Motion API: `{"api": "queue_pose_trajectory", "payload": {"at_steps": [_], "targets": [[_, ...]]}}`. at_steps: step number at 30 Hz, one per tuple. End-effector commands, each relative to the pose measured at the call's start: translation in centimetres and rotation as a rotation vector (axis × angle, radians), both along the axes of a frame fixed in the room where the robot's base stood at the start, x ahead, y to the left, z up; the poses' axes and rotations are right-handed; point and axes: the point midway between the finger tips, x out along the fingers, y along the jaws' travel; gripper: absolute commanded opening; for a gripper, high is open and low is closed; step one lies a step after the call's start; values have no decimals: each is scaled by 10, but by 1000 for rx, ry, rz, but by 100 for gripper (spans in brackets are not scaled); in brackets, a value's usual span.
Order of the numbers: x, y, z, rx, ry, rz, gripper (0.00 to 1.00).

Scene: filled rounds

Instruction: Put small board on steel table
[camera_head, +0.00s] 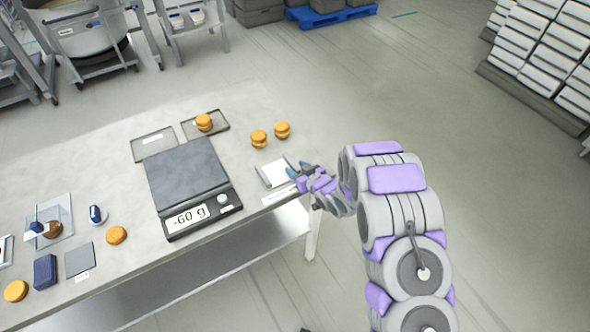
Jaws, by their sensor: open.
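The steel table (250,108) is a long grey table running from the lower left to the middle. A small pale board (275,173) with darker side edges lies near its right end; I cannot tell for sure whether it is the small board. A small grey square plate (80,259) with a label lies at the table's left part. My gripper (297,170) is open at the right edge of the pale board, with dark fingertips close to it. I cannot tell whether they touch it.
A scale (190,182) reading "-60 g" stands mid-table. Two flat trays (153,144) lie behind it, one with orange rounds (204,122). More rounds (270,134) stand near the pale board. A blue box (45,271) and clear container (55,220) are left. The right floor is open.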

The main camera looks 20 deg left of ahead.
Motion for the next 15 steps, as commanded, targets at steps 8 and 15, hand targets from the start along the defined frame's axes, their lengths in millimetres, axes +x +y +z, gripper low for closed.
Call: {"api": "queue_pose_trajectory", "payload": {"at_steps": [8,15], "targets": [[-2,-1,1,-5,0,-1,48],[-21,-24,15,-5,0,-3,48]]}}
